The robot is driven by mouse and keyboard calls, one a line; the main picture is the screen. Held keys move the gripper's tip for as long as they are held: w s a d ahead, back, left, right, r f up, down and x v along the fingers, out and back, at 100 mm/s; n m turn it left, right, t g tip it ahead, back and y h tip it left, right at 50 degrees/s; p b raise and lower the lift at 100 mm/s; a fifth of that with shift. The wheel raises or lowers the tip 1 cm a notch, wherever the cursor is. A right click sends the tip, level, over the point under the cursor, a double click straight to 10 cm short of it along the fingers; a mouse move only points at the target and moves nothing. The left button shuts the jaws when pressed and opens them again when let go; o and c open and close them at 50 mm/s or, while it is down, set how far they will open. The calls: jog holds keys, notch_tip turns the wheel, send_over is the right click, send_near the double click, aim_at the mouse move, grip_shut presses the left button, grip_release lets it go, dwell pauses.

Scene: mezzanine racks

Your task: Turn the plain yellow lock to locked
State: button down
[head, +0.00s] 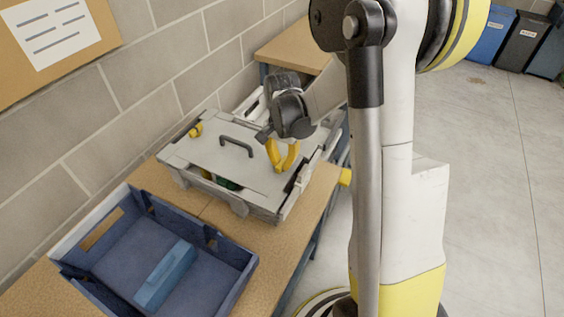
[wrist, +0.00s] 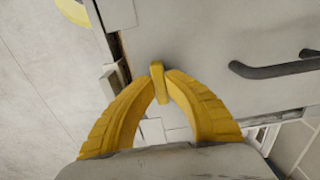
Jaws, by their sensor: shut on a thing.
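The plain yellow lock (wrist: 157,82) shows in the wrist view as a small narrow yellow bar near the edge of a grey lid (wrist: 205,30). My gripper (wrist: 161,84) is shut on it, one yellow finger on each side. The bar runs up and down in that view. In the head view my gripper (head: 280,169) points down at the right part of the same grey lid (head: 215,165); its fingers hide the lock there. Another yellow fitting (head: 195,130) sits at the lid's far left corner. I cannot tell whether the held lock is locked.
A dark bar handle (head: 236,145) stands on the lid. A blue open crate (head: 225,280) with a blue block (head: 165,275) inside is on the wooden bench (head: 180,190) in front. A block wall (head: 150,75) runs behind.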

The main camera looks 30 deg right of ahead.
jog(key=shift+m, duration=0.3)
jog(key=m+b, duration=0.1)
jog(key=m, duration=0.3)
jog(key=shift+f, duration=0.1)
jog(key=m, duration=0.4)
jog(key=m+b, duration=0.1)
jog(key=m, duration=0.8)
dwell(0.5)
jog(key=c, duration=1.4)
grip_release()
